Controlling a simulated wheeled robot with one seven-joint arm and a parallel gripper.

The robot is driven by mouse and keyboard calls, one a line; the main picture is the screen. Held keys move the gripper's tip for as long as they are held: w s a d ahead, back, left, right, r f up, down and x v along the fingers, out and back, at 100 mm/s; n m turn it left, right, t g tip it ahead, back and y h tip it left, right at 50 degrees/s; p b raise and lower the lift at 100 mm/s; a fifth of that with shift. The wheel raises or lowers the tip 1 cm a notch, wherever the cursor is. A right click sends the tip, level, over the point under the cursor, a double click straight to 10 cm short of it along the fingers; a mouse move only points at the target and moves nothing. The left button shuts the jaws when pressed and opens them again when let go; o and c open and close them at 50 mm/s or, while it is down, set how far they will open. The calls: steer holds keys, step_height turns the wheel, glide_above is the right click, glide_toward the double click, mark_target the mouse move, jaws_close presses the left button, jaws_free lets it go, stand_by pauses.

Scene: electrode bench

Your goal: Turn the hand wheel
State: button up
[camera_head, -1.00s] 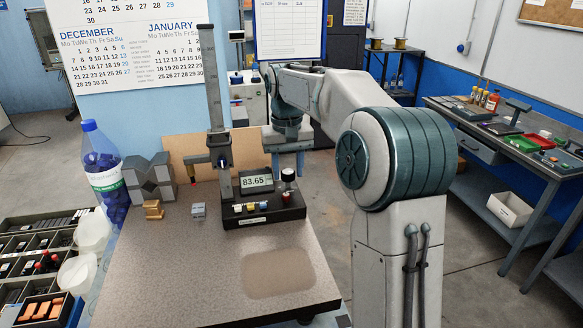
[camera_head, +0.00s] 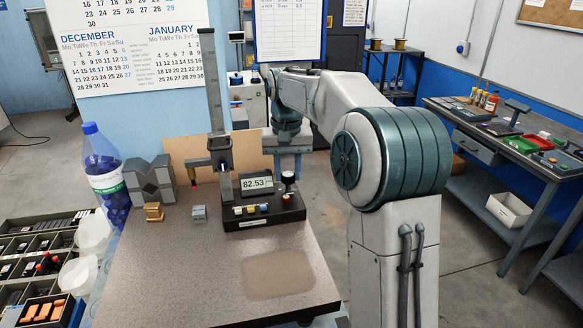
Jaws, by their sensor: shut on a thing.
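A height gauge with a tall grey column (camera_head: 215,90) and a dark base (camera_head: 262,218) stands on the bench. Its display (camera_head: 258,183) reads 82.53. The hand wheel (camera_head: 288,189), a small knob with a pale top, is at the right of the display. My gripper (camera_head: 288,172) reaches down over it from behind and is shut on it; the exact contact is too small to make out.
A grey V-block (camera_head: 151,181), a brass block (camera_head: 154,212) and a small grey block (camera_head: 199,214) stand left of the gauge. A blue-capped bottle (camera_head: 105,178) is at the bench's left edge. The front of the bench (camera_head: 190,275) is clear.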

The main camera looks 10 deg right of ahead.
steer(key=m+p, duration=0.2)
steer(key=m, duration=0.4)
steer(key=shift+r, duration=0.1)
steer(key=m+p, duration=0.1)
steer(key=m, duration=0.4)
steer(key=shift+m+p, duration=0.3)
steer(key=shift+m, duration=0.1)
steer(key=m+p, duration=0.1)
steer(key=m, duration=0.5)
steer(key=shift+p, duration=0.3)
steer(key=m+p, duration=0.1)
steer(key=m, duration=0.4)
steer(key=shift+m, duration=0.3)
steer(key=o, duration=0.7)
